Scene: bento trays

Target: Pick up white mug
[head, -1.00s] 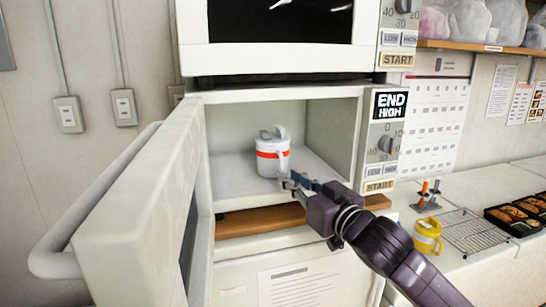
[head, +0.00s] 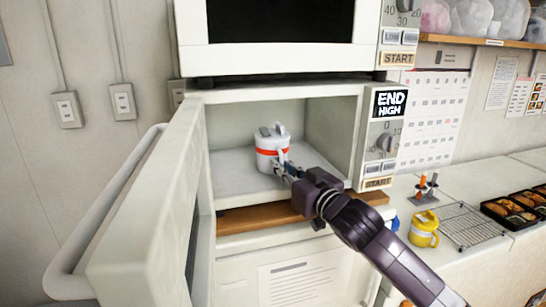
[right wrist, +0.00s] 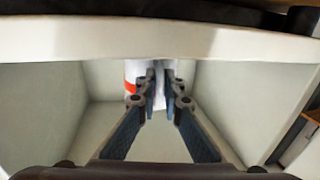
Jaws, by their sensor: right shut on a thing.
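The white mug (head: 267,150) has an orange-red band and a grey lid. It stands upright inside the open lower microwave (head: 232,182). My right gripper (head: 281,168) reaches in from the lower right and is at the mug's near right side, by its handle. In the right wrist view the fingers (right wrist: 158,92) are close together on a narrow white part of the mug (right wrist: 132,72), which looks like the handle. The fingers hide part of the mug there. My left gripper is not in view.
The microwave door (head: 150,205) stands open at the left. A second microwave (head: 280,22) sits above. On the counter at right are a yellow mug (head: 424,230), a wire rack (head: 468,226) and black bento trays (head: 512,212).

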